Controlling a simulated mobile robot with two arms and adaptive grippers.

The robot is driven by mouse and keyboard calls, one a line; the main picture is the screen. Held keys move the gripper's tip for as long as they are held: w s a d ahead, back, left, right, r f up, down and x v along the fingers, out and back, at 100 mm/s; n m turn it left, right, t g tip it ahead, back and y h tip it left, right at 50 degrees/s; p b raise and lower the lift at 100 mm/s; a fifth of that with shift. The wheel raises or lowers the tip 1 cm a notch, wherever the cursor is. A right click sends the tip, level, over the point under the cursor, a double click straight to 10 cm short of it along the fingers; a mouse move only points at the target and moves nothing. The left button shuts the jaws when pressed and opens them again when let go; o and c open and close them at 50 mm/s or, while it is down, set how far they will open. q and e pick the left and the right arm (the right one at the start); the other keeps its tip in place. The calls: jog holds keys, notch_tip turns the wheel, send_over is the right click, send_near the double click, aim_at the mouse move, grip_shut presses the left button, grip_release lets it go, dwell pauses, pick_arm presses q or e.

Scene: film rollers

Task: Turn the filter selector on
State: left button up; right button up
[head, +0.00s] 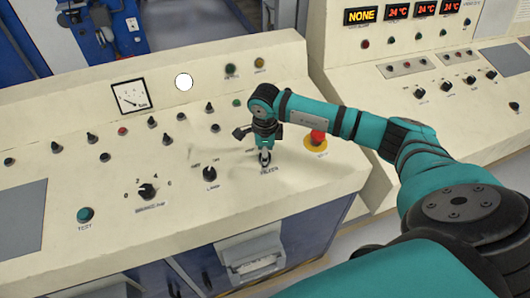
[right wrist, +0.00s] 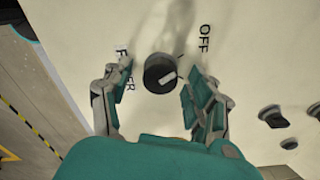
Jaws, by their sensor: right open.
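The filter selector is a round black knob (right wrist: 159,72) with a pale mark on it. It sits on the cream panel between the printed words OFF and FILTER, the latter partly covered by a finger. My right gripper (right wrist: 158,85) is open, with one finger on each side of the knob. Small gaps show between the fingers and the knob. In the head view my right gripper (head: 265,148) points down over the selector (head: 266,158), which it partly hides. My left gripper is not in view.
A red emergency button (head: 318,136) on a yellow base stands just right of the gripper. A LAMP knob (head: 209,174) and a larger rotary knob (head: 147,191) lie to the left. A second console (head: 430,95) with lit displays is at the right.

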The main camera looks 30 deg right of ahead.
jog(key=c, duration=1.1)
jog(key=shift+c, duration=0.2)
